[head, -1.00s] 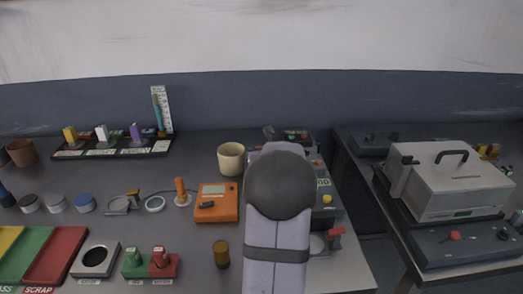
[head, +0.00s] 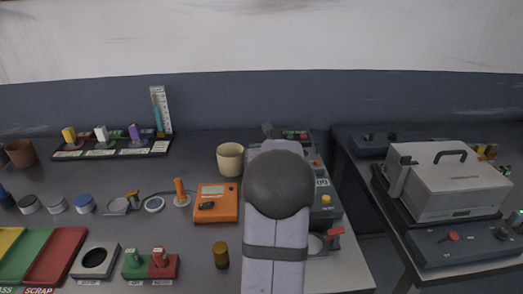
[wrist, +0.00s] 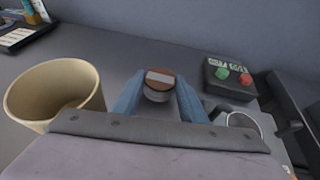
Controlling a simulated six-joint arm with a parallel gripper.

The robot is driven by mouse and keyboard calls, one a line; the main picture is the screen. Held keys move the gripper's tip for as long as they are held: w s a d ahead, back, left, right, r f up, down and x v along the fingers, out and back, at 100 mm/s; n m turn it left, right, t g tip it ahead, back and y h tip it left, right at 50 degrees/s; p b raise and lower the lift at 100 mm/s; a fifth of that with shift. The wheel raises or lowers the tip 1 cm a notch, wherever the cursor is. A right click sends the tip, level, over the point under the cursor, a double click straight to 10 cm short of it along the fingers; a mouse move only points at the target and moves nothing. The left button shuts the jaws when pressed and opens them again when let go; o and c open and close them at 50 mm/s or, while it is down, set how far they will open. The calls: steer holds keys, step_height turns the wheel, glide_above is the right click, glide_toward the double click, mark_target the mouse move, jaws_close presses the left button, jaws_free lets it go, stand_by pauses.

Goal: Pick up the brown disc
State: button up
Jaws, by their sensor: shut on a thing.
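The brown disc (wrist: 159,74) shows in the wrist view, with a pale band across its top. It sits over a round grey part (wrist: 156,96); I cannot tell whether the two touch. My gripper (wrist: 160,86) is shut on the disc, with one blue finger on each side. In the head view, my own arm hides the disc and the gripper.
A beige cup (wrist: 55,92) stands close to the left of my gripper; it also shows in the head view (head: 230,160). A dark box with green and red buttons (wrist: 230,76) is behind to the right. An orange meter (head: 216,203) lies left of my arm.

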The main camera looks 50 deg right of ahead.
step_height(320, 180, up, 9)
steer(key=p, duration=0.3)
steer(key=shift+r+p, duration=0.1)
steer(key=shift+p, duration=0.25)
stand_by(0.7)
steer(key=s+d+r+p, duration=0.5)
steer(key=p, duration=1.5)
steer(key=w+a+r+n+t+y, duration=0.1)
steer(key=w+a+n+y, duration=0.2)
steer(key=a+n+y, duration=0.3)
steer(key=w+a+r+n+t+y, duration=0.2)
steer(key=w+a+n+y, duration=0.15)
steer(key=a, duration=0.45)
step_height(320, 180, down, 6)
steer(key=shift+s+b, duration=0.3)
steer(key=shift+b, duration=0.1)
